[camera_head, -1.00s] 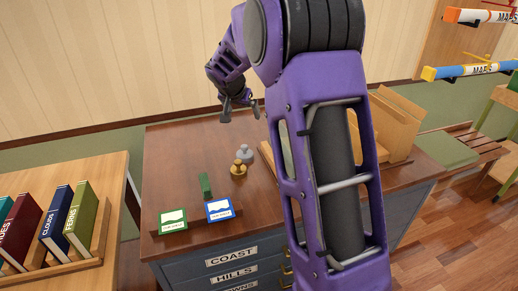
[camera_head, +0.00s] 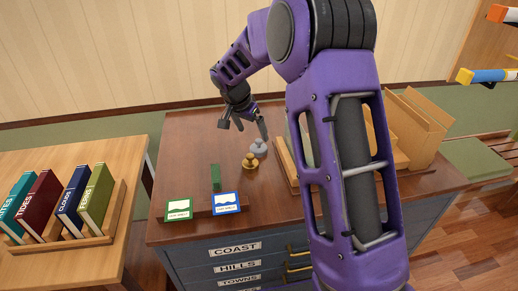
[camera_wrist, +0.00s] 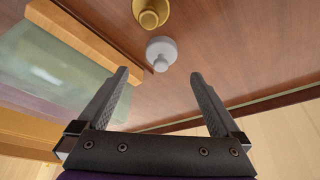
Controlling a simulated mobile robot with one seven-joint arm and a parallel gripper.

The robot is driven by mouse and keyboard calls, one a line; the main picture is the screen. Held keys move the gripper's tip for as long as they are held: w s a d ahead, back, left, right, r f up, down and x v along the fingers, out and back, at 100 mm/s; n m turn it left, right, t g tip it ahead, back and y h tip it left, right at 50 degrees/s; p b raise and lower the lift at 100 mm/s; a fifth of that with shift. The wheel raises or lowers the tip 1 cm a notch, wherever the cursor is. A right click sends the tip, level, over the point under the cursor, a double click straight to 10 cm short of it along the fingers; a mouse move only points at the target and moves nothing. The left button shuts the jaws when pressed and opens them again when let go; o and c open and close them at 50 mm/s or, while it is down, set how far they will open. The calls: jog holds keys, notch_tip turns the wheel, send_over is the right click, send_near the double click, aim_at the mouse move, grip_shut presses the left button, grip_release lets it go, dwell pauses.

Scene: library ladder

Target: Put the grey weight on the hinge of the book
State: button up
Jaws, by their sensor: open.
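The grey weight (camera_head: 259,146) stands upright on the brown cabinet top, just behind the brass weight (camera_head: 250,164). My gripper (camera_head: 243,128) is open and empty, close to the grey weight and slightly to its left in the head view. In the wrist view, the grey weight (camera_wrist: 161,52) lies just beyond the gap between my fingertips (camera_wrist: 159,74), clear of both fingers. I cannot make out the book or its hinge for certain. A pale, glossy panel in a wooden frame (camera_wrist: 45,75) shows left in the wrist view; my arm hides much of that area in the head view.
A green block (camera_head: 215,178) and two cards, green-edged (camera_head: 178,209) and blue-edged (camera_head: 226,203), stand near the cabinet's front edge. A wooden box-like stand (camera_head: 420,120) is at the right. A side table with a book rack (camera_head: 70,240) is at the left.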

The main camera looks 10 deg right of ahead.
aim_at(257, 145)
jog(key=x, duration=0.9)
jog(key=shift+a, duration=0.15)
jog(key=shift+c, duration=0.3)
grip_shut()
